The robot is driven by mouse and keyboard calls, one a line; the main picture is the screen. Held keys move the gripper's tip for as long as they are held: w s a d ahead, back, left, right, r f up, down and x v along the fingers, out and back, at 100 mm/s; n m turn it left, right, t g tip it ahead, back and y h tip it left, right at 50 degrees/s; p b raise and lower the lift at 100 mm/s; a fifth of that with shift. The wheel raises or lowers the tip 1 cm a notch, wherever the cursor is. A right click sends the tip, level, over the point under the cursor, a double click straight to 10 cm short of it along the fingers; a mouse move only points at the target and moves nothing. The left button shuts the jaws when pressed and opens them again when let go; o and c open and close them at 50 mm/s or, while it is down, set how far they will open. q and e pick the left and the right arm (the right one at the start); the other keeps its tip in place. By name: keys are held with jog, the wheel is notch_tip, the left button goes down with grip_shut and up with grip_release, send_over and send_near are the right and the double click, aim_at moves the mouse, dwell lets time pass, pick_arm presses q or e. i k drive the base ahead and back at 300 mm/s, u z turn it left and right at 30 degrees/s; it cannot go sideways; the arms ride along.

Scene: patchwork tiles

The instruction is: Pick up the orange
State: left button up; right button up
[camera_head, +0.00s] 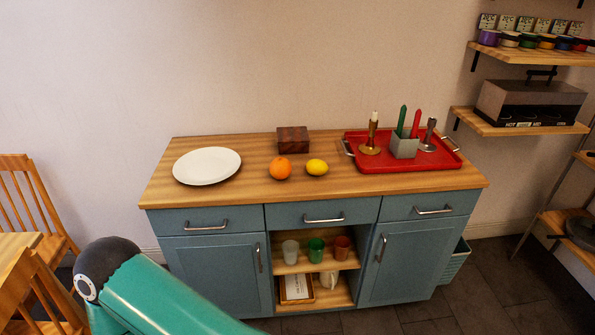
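The orange (280,168) sits on the wooden top of a blue sideboard (237,196), near the middle. A lemon (317,167) lies just to its right, apart from it. A dark wooden box (292,140) stands behind the orange. A green link of my arm shows at the bottom left, in front of the sideboard and well short of the orange. Neither of my grippers is in view.
A white plate (207,165) lies left of the orange. A red tray (437,158) at the right holds candlesticks and a grey holder with green and red items. Open counter lies in front of the fruit. Wooden chairs (38,205) stand at the left, shelves (525,55) at the right.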

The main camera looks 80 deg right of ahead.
aim_at(280, 167)
jog(key=k, duration=0.95)
jog(key=z, duration=1.5)
jog(key=i, duration=1)
jog(key=z, duration=0.1)
